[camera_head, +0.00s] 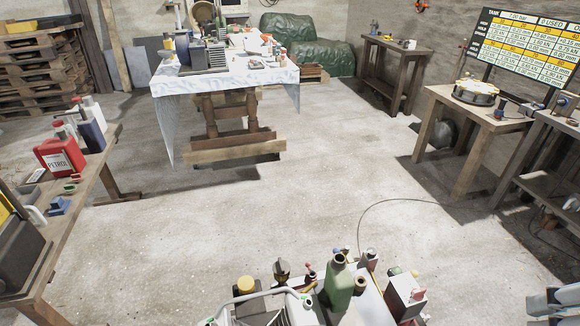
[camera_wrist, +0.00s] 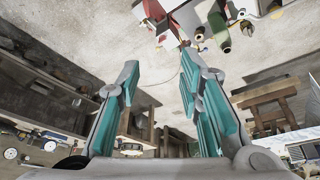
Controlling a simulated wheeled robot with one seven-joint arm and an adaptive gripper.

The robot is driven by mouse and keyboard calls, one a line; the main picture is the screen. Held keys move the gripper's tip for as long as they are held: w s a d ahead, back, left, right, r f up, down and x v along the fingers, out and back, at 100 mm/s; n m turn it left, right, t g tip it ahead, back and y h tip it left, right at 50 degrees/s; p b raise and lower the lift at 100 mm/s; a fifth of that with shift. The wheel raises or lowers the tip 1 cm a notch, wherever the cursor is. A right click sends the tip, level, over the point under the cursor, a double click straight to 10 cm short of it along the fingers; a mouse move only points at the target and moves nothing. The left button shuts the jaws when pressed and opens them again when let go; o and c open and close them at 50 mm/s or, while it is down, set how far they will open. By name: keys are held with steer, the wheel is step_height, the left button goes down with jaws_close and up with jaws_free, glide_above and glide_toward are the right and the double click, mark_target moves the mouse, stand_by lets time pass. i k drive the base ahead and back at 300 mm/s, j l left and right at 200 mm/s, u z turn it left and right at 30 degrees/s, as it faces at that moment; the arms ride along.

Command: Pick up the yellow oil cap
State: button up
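In the head view, a round yellow cap (camera_head: 245,284) sits on a dark container near the bottom edge, left of a green bottle (camera_head: 340,285). A smaller yellow spot (camera_head: 415,273) shows right of that bottle; I cannot tell which is the oil cap. In the wrist view, my gripper (camera_wrist: 160,58) is open, with its teal-padded fingers apart and nothing between them. The green bottle (camera_wrist: 222,42) shows beyond the fingers, near the top. Part of my gripper, pale grey, shows at the bottom right corner of the head view, well right of the cluttered items.
Bottles, small caps and a white-and-red box (camera_head: 404,298) crowd the bottom middle. A bench with a red petrol can (camera_head: 60,156) stands at left. A cloth-covered table (camera_head: 170,85) stands at the back, wooden tables (camera_head: 450,98) at right. The middle floor is clear except a thin cable.

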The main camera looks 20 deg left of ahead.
mark_target(245, 285)
steer(key=u, duration=1.3)
